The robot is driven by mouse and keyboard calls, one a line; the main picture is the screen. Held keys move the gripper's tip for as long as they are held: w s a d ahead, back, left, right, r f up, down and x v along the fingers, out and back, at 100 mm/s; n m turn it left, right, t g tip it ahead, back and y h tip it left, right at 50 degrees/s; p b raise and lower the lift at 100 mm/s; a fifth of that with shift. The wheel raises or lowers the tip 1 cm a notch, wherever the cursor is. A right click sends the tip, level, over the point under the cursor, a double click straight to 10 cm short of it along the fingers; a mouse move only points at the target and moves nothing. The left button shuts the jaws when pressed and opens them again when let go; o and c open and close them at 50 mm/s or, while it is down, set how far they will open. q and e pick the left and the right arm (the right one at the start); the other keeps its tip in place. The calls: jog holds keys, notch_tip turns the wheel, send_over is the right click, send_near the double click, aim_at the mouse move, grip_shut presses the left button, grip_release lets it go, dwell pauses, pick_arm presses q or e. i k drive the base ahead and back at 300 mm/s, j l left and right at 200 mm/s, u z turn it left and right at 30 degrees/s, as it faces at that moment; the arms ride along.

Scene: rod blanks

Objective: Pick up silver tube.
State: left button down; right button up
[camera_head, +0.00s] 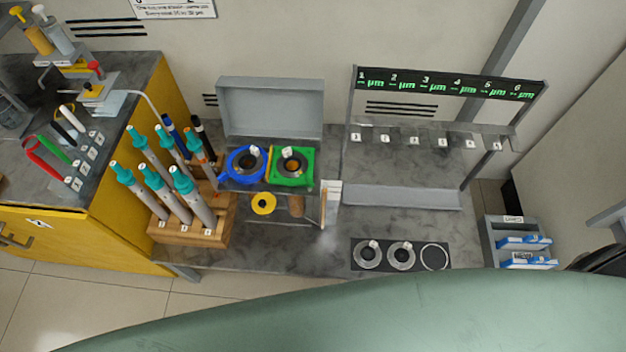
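Several silver-grey tubes with teal tops stand tilted in a wooden rack (190,238) at the left of the grey worktop. The front row has a left tube (143,198), a middle tube (173,203) and a right tube (200,206). More grey tubes with teal tops, one of them at the back left (153,158), stand behind them. Blue, orange and black-topped pieces also stand at the back of the rack. I cannot tell which one is the silver tube of the task. Neither of my grippers is in view.
A numbered gauge rack (446,84) stands at the right. A dark strip with round seats (400,256) lies in front. A yellow cabinet (135,120) adjoins the left.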

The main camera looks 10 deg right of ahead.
aim_at(153, 179)
jog(key=u, duration=0.95)
jog(key=z, duration=0.95)
jog(key=i+j+z, duration=0.15)
jog(key=j+z, duration=0.2)
jog(key=j, duration=0.6)
jog(key=j+z, duration=0.35)
jog(key=j, duration=0.65)
